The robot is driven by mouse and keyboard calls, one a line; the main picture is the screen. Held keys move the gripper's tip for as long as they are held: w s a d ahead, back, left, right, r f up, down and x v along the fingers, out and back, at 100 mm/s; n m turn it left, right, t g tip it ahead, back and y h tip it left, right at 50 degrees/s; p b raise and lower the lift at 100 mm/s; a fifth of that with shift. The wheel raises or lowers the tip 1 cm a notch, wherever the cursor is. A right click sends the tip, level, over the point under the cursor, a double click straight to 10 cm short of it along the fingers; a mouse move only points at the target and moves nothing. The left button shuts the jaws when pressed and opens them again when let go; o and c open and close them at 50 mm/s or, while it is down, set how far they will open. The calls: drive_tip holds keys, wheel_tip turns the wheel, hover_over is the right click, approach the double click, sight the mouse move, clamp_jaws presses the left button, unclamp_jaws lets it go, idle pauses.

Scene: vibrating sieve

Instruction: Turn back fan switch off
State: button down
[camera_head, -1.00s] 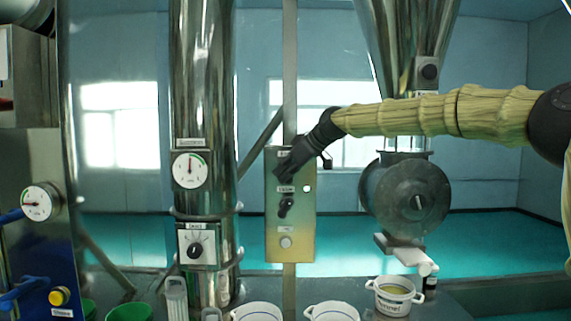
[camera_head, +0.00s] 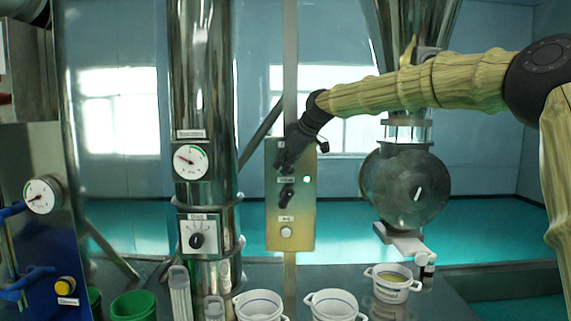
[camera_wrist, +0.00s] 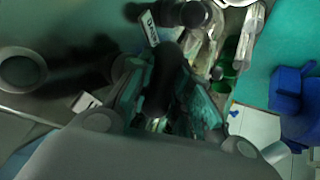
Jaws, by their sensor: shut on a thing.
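A brass-coloured control panel (camera_head: 290,245) stands on a thin post in the middle of the head view. It carries a black rotary switch (camera_head: 287,194), a round pale button (camera_head: 286,232) and a small pale green light (camera_head: 306,179). My gripper (camera_head: 286,163) is at the panel's upper part, shut on the upper switch, which it hides in the head view. In the wrist view a dark knob shape (camera_wrist: 165,75) is between my fingers. The panel labels are too blurred to read, so I cannot tell which switch is the back fan's.
A steel column left of the panel carries a gauge (camera_head: 190,162) and a black knob (camera_head: 196,241). A round grey housing (camera_head: 405,187) is at the right. White pots (camera_head: 258,306) and green cups (camera_head: 133,306) stand below. My arm spans the right side.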

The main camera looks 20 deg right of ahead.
drive_tip(key=c, duration=1.6)
unclamp_jaws()
drive_tip(key=shift+w, duration=0.1)
drive_tip(key=v, duration=1.2)
drive_tip(key=shift+f, duration=0.1)
